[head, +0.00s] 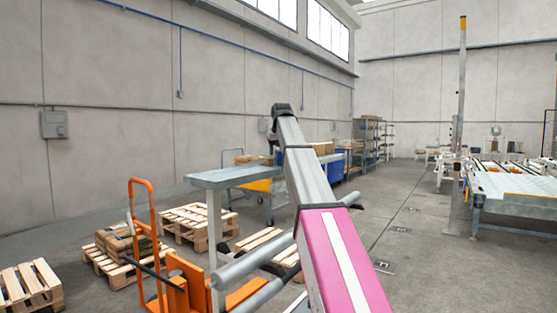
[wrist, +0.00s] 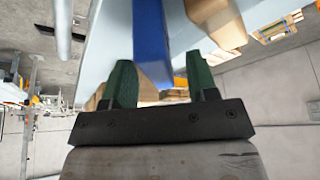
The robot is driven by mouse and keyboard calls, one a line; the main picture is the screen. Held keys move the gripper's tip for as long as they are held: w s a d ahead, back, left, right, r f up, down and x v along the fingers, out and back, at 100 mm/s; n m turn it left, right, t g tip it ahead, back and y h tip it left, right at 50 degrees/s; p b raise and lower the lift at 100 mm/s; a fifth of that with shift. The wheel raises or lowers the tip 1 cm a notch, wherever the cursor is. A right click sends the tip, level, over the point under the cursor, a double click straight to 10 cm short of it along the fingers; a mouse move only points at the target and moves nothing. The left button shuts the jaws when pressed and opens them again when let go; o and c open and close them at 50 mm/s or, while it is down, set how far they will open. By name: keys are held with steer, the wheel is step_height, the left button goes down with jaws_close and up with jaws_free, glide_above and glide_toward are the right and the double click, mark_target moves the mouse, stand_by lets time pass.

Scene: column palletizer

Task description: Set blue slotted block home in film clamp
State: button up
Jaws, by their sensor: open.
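In the wrist view my gripper (wrist: 159,62) has two dark green fingers that stand apart, with no visible contact on anything. A long blue piece (wrist: 151,40) shows between and beyond the fingers, running to the top edge. It may be the blue slotted block, but no slot shows and its distance is hard to judge. A tan piece (wrist: 216,18) is to the right of it, beyond the right finger. I cannot make out the film clamp in either view. In the head view my arm hides what is beyond it, and my fingers do not show.
In the head view a grey-topped table (head: 225,178) stands left of my arm. An orange hand truck (head: 142,215) and wooden pallets (head: 195,222) are at the lower left. A conveyor (head: 515,185) is at the right. The floor (head: 415,225) between is mostly clear.

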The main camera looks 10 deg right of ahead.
steer(key=shift+w+f, duration=0.1)
steer(key=shift+f, duration=0.1)
jaws_close()
